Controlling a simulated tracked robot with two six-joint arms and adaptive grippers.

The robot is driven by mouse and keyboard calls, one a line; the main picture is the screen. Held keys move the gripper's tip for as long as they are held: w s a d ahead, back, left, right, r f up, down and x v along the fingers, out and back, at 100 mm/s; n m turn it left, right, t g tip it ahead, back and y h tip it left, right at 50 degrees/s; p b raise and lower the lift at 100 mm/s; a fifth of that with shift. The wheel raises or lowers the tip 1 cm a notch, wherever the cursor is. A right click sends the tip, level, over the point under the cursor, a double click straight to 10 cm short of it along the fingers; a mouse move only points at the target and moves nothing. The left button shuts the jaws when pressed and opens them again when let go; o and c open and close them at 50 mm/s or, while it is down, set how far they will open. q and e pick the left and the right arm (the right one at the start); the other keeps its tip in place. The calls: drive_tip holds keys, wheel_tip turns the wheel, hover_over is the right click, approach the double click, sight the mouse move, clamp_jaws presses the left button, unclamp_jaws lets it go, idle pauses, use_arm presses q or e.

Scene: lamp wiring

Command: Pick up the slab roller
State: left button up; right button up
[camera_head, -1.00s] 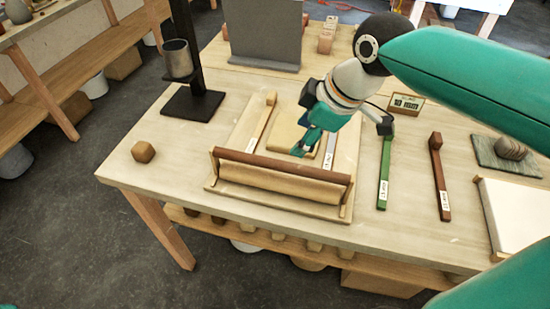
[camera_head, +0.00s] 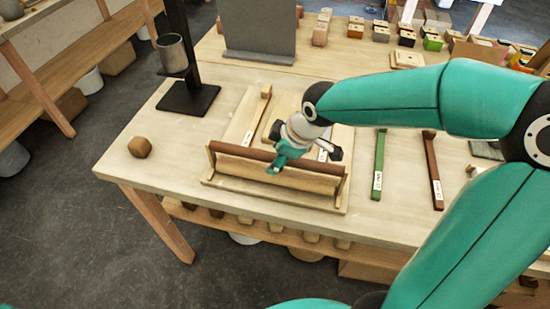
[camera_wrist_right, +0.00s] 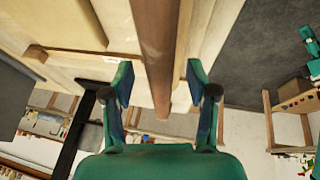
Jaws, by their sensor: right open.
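The slab roller (camera_head: 236,151), a long brown wooden bar over a pale roller body, spans the front of a wooden board on the table. My right gripper (camera_head: 279,164) is above the brown bar near its middle, pointing down. In the right wrist view, the brown bar (camera_wrist_right: 156,55) runs lengthwise between the two open fingers of my right gripper (camera_wrist_right: 160,88). Gaps show on both sides of the bar, and the fingers do not close on it. The gripper hides part of the bar in the head view. My left gripper is not in view.
A green strip (camera_head: 379,165) and a brown strip (camera_head: 433,170) lie right of the board. A brown block (camera_head: 140,147) sits near the left edge. A black stand (camera_head: 188,98) with a metal cup (camera_head: 172,54) stands behind. Bare tabletop surrounds the block.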

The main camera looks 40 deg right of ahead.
drive_tip(key=shift+x, duration=1.05)
drive_tip(key=shift+s, duration=0.1)
clamp_jaws()
drive_tip(key=shift+r, duration=0.1)
drive_tip(key=shift+r, duration=0.15)
